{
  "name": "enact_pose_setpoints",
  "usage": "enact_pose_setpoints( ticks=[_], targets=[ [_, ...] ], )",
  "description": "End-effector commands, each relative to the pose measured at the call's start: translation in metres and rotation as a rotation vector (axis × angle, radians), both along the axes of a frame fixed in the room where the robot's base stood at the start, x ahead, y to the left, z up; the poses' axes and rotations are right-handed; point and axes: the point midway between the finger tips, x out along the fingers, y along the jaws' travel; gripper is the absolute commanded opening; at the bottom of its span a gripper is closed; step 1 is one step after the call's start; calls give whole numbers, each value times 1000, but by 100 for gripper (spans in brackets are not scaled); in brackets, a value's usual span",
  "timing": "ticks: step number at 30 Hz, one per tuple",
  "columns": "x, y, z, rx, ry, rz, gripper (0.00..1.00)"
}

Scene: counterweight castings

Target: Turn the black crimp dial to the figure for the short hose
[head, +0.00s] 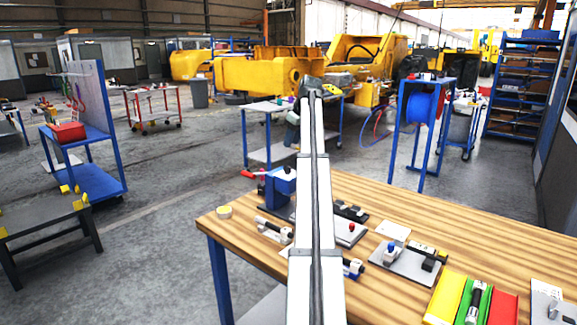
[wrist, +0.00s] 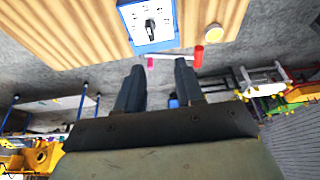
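In the wrist view, the black dial (wrist: 151,29) sits on a white face inside a blue frame (wrist: 153,46) at the table's edge. The markings on the face are too small to read. My gripper (wrist: 161,68) is open and empty, its two dark fingers apart, below the dial in the picture and not touching it. In the head view, a blue press-like block (head: 280,186) stands at the table's far left; its dial face cannot be seen. Short black hose pieces with pale fittings (head: 272,230) lie on the table, one (head: 352,268) partly behind my arm.
The wooden table (head: 460,222) also holds a tape roll (head: 224,212), a grey plate with fittings (head: 408,262) and yellow, green and red trays (head: 447,298). A red handle (wrist: 198,56) juts beyond the table edge near my right finger.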

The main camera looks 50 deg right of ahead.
Motion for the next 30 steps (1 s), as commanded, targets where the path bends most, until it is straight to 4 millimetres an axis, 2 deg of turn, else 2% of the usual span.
enact_pose_setpoints(
  ticks=[1, 4, 10, 30],
  targets=[
    [-9, -7, 6, 2, -8, -5, 37],
    [-18, -13, 12, 3, -18, -4, 37],
    [-18, -15, 4, 5, -22, -3, 37],
    [23, -15, -94, 4, -20, -5, 37]
  ],
)
